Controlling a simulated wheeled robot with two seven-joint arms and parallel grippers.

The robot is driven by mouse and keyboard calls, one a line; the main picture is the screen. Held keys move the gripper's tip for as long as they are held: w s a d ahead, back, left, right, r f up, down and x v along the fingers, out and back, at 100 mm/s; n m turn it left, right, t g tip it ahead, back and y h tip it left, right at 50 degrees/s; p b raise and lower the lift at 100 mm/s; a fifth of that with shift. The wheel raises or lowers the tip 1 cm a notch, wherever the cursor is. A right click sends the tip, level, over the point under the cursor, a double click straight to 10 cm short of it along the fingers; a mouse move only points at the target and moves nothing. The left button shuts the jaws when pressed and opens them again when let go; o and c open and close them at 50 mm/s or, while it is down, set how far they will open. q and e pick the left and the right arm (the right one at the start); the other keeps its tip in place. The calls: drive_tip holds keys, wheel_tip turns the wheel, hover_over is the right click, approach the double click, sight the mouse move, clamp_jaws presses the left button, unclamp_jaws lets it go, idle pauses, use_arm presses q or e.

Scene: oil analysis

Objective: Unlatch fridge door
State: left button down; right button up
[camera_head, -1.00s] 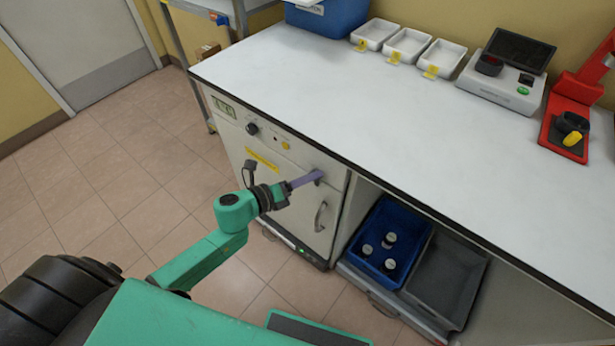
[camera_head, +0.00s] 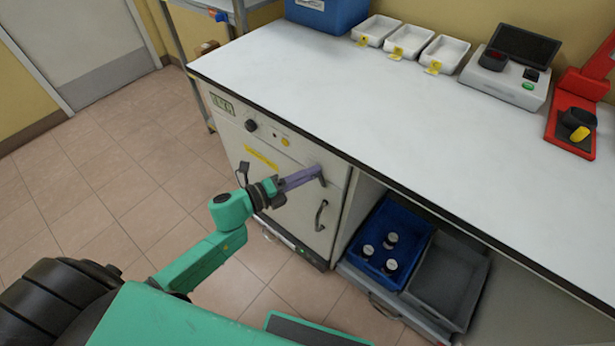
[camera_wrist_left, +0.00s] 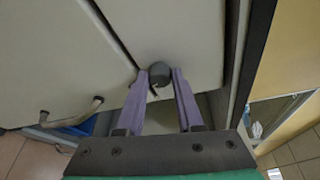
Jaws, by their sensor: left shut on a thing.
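The fridge is the white cabinet unit under the bench; its door (camera_head: 286,200) looks shut, with a grey curved handle (camera_head: 320,215) low on the right. A small dark latch knob sits near the door's upper right edge; it shows in the left wrist view (camera_wrist_left: 158,72), between the fingertips. My left gripper (camera_head: 321,174) is shut on this latch, its purple fingers on both sides of it. In the left wrist view, the gripper (camera_wrist_left: 160,75) hides part of the door edge, and the handle (camera_wrist_left: 75,118) lies apart at the left. My right gripper is out of view.
The white benchtop (camera_head: 370,110) overhangs the fridge. A blue crate (camera_head: 416,225) with several bottles and a grey tray (camera_head: 447,280) stand on the shelf to the right. White trays (camera_head: 410,42) and a device (camera_head: 505,85) stand on the bench. The tiled floor (camera_head: 110,205) at left is clear.

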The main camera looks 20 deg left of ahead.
use_arm(q)
drive_tip(key=shift+f+n+t+h+b, duration=0.2)
drive_tip(key=shift+n+t+b, duration=0.35)
drive_tip(key=shift+n, duration=1.7)
drive_tip(key=shift+f+n+t+h+b, duration=0.15)
drive_tip(key=shift+n+t+h+b, duration=0.45)
drive_tip(key=shift+n, duration=1.7)
drive_tip(key=shift+f+n+t+b, duration=0.15)
drive_tip(key=shift+n+t, duration=0.7)
drive_tip(key=shift+n, duration=1.4)
drive_tip(key=c, duration=0.5)
unclamp_jaws()
drive_tip(key=shift+c, duration=0.2)
drive_tip(key=shift+s, duration=0.1)
drive_tip(key=b+v, duration=0.1)
drive_tip(key=v, duration=1.3)
